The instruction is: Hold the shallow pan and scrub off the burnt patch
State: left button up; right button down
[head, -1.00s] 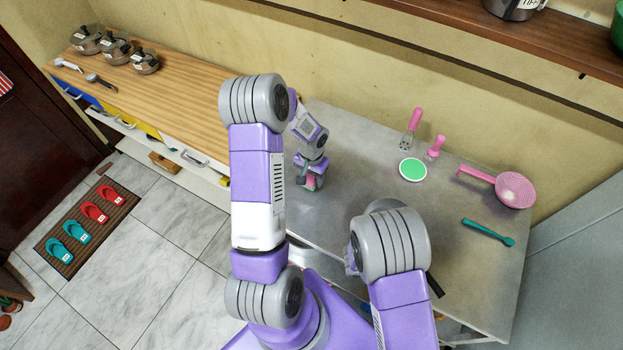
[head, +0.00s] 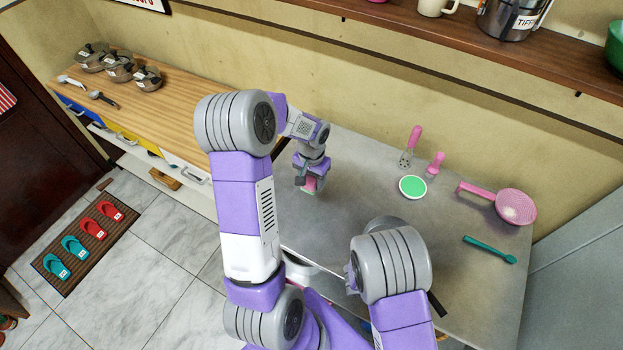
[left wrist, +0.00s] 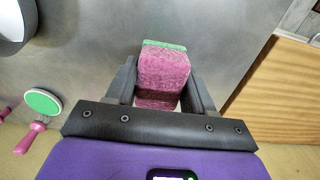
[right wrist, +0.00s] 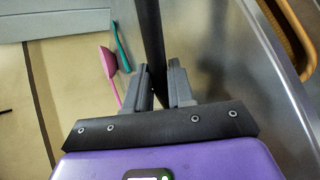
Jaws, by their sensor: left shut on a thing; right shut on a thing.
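My left gripper (head: 307,180) is shut on a pink sponge with a green underside (head: 310,188), over the left part of the grey counter. The sponge (left wrist: 164,70) sits between both fingers in the left wrist view, pink towards me, green edge away. My right gripper (right wrist: 163,78) is shut on a black handle (right wrist: 151,35); a piece of this handle (head: 437,304) shows beside my right arm in the head view. The pan body is mostly hidden by that arm; a grey rounded edge behind it may be the pan. I cannot see the burnt patch.
On the grey counter (head: 350,200) lie a green-topped round item (head: 412,187), two pink-handled tools (head: 434,165), a pink strainer (head: 515,207) and a teal utensil (head: 488,249). Lidded pots (head: 118,66) stand on the wooden counter. A shelf (head: 450,32) runs above.

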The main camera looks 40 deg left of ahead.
jog(key=shift+f, duration=0.1)
pick_arm(q)
jog(key=w+d+f+m, duration=0.15)
jog(key=d+m, duration=0.35)
jog(key=d, duration=1)
jog(key=w+d+m, duration=0.3)
jog(key=d+m, duration=0.1)
jog(key=d, duration=1.1)
jog(key=shift+y, duration=0.3)
jog(key=shift+s+a+f, duration=0.1)
jog(key=shift+a+f, duration=0.05)
jog(key=shift+f, duration=1.3)
jog(key=shift+s+a+f, duration=0.1)
jog(key=shift+f, duration=1.35)
jog(key=shift+w+f, duration=0.1)
jog(key=shift+f, duration=0.95)
